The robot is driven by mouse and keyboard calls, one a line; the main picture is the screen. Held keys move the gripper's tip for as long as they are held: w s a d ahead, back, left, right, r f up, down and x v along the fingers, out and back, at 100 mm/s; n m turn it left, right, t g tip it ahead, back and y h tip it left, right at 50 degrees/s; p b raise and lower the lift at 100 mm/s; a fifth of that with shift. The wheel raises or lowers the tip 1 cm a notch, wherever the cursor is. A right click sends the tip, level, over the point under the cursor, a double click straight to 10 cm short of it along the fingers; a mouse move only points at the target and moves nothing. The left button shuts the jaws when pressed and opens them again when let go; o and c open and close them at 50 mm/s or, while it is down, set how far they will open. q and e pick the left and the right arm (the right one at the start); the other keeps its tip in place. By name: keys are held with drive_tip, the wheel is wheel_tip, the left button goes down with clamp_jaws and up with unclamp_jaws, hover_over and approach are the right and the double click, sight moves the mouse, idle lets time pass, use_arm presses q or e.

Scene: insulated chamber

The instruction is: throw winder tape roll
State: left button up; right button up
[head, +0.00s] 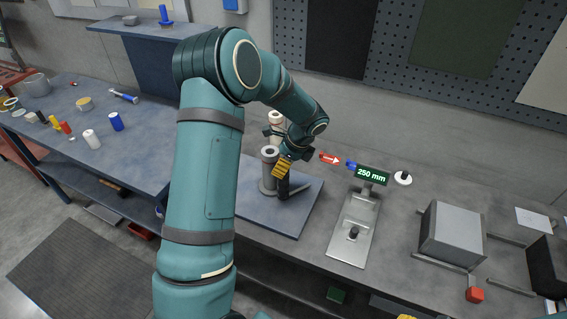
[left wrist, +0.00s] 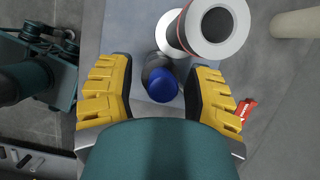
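The winder stands on a blue-grey mat (head: 297,222) on the bench, with a grey upright roll (head: 269,168) on it. In the left wrist view a spool with a white flange, a red ring and a grey core (left wrist: 213,24) shows at the top. A blue-ended dark post or handle (left wrist: 162,84) lies between my left fingers, with a gap on each side. My left gripper (left wrist: 160,95) is open, with yellow pads; in the head view it (head: 283,166) is just right of the roll and hides part of the winder. My right gripper is not in view.
A green 250 mm display (head: 371,175) stands behind a metal plate fixture (head: 353,232) to the right. A red arrow tag (head: 330,159) is behind the gripper. A grey box (head: 451,234) sits further right. A side table (head: 110,160) with small parts is at left.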

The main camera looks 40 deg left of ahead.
use_arm(q)
drive_tip(key=shift+w+d+r, duration=0.1)
drive_tip(key=shift+r, duration=0.05)
drive_tip(key=shift+r, duration=0.25)
drive_tip(key=v, duration=1.1)
drive_tip(key=shift+r, duration=0.15)
